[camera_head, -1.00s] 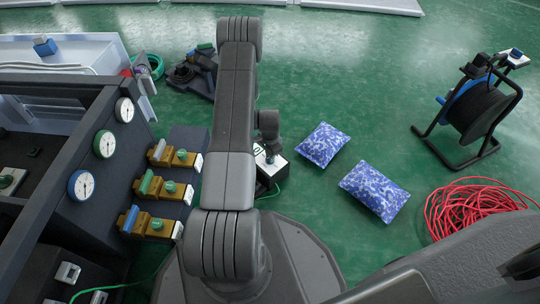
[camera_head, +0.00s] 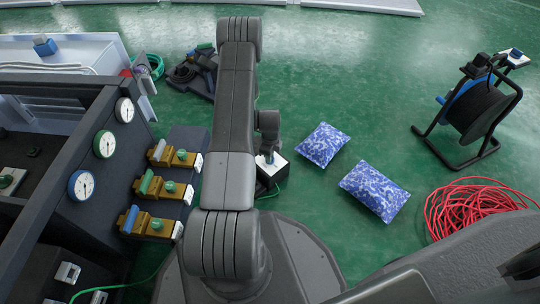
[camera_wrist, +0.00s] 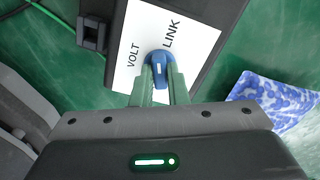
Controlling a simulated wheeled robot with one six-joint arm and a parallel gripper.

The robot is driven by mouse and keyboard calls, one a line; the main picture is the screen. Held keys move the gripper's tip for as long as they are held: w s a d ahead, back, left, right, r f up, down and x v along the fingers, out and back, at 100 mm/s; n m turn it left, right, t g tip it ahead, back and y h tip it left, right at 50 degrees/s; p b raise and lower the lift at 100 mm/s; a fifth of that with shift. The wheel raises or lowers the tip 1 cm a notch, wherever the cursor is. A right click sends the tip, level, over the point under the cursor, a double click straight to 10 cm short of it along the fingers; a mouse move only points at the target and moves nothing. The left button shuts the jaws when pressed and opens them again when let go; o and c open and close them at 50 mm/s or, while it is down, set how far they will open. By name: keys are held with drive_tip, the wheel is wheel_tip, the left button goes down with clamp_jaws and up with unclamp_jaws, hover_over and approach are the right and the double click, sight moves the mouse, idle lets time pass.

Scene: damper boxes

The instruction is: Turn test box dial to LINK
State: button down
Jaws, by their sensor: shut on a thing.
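The test box (camera_wrist: 208,48) is dark with a white face labelled VOLT and LINK in the wrist view. It also stands on the green floor in the head view (camera_head: 280,172), partly hidden by my arm. Its blue dial (camera_wrist: 158,62) has a white mark that points roughly up the picture, between the two labels. My gripper (camera_wrist: 160,82) has green fingers, shut on the dial from both sides.
Two blue-and-white patterned cushions (camera_head: 322,145) (camera_head: 374,191) lie right of the box. A red cable coil (camera_head: 470,210) and a cable reel (camera_head: 475,108) are farther right. A dark panel with gauges (camera_head: 104,144) and brass damper units (camera_head: 150,222) stands at left.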

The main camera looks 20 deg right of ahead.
drive_tip(key=shift+m, duration=2.3)
drive_tip(key=c, duration=1.4)
unclamp_jaws()
drive_tip(key=shift+c, duration=0.2)
wheel_tip(320, 180, up, 14)
drive_tip(key=p, duration=0.5)
drive_tip(key=shift+f, duration=0.2)
